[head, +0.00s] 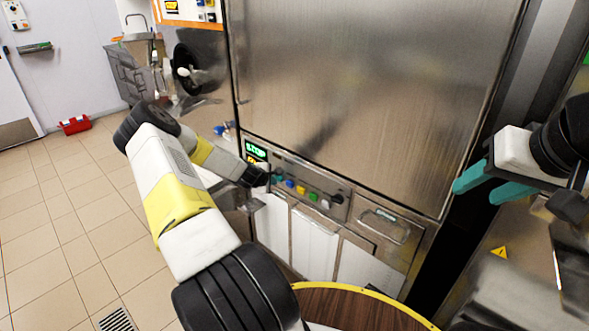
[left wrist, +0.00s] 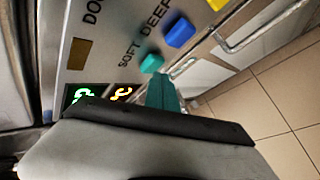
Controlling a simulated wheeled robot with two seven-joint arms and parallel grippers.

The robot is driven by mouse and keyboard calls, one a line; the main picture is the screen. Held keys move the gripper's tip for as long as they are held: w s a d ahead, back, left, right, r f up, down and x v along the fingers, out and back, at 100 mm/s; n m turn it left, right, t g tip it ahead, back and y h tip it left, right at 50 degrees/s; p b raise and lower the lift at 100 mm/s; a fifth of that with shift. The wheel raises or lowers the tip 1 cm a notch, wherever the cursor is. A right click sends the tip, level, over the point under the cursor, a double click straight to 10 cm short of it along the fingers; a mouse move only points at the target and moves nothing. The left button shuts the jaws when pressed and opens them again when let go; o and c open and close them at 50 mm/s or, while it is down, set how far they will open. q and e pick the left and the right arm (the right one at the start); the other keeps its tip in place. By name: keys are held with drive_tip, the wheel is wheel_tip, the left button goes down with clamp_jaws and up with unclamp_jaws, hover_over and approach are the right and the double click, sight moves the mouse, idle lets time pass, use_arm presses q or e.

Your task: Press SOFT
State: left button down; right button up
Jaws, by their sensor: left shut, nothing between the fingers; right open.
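The freezer's control panel (head: 310,190) carries a row of coloured buttons below the large steel door. In the left wrist view, the teal button (left wrist: 151,63) sits beside the printed SOFT label (left wrist: 133,54). The blue button (left wrist: 180,32) is beside the DEEP label. My left gripper (head: 272,178) is at the left end of the button row, shut and empty. Its teal fingertips (left wrist: 160,78) are right by the SOFT button; I cannot tell whether they touch it. My right gripper (head: 476,193) is open and empty, right of the freezer.
A lit display (head: 256,152) is left of the buttons, and a dark knob (head: 337,198) is at their right end. A round wooden top (head: 350,312) with a yellow rim is in front. A red box (head: 75,125) lies on the open tiled floor at left.

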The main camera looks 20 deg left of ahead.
use_arm(q)
drive_tip(key=shift+w+d, duration=0.15)
drive_tip(key=shift+w, duration=0.3)
idle(0.6)
drive_tip(key=shift+s, duration=0.1)
drive_tip(key=shift+s+a, duration=0.3)
drive_tip(key=shift+s, duration=0.45)
drive_tip(key=s, duration=0.1)
drive_tip(key=s+a, duration=0.1)
drive_tip(key=s, duration=0.1)
drive_tip(key=s+a, duration=0.1)
drive_tip(key=shift+s, duration=0.35)
idle(0.5)
